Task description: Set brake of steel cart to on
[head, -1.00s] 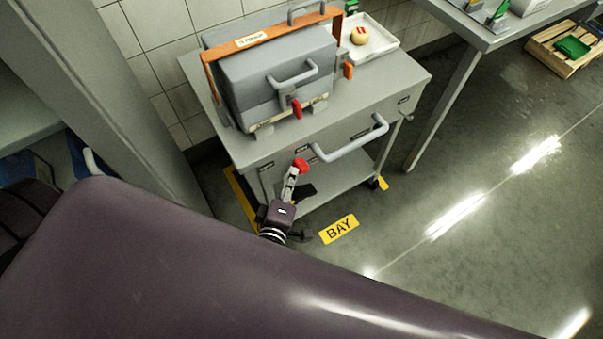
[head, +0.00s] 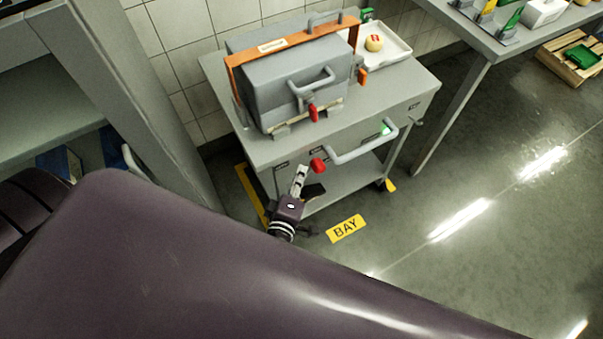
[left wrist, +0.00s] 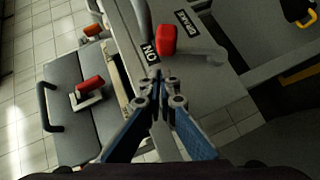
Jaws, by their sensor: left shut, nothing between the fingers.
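The grey steel cart (head: 345,134) stands against the tiled wall in the head view. Its brake lever has a red knob (head: 318,165) on the front panel, left of the grey push handle (head: 360,147). In the left wrist view the red knob (left wrist: 167,40) sits beside the ON label (left wrist: 150,51), near the BRAKE label (left wrist: 188,21). A green light (head: 386,129) shows near the handle's right end. My left gripper (head: 303,171) is shut and empty, just left of the knob; in the left wrist view its fingertips (left wrist: 159,82) are below it. My right gripper is out of view.
A grey case (head: 285,83) with an orange strap and red latch sits on the cart, beside a white tray (head: 396,48) holding a small round cheese. A table (head: 490,40) stands at right. Open floor lies right of the yellow BAY sign (head: 346,229).

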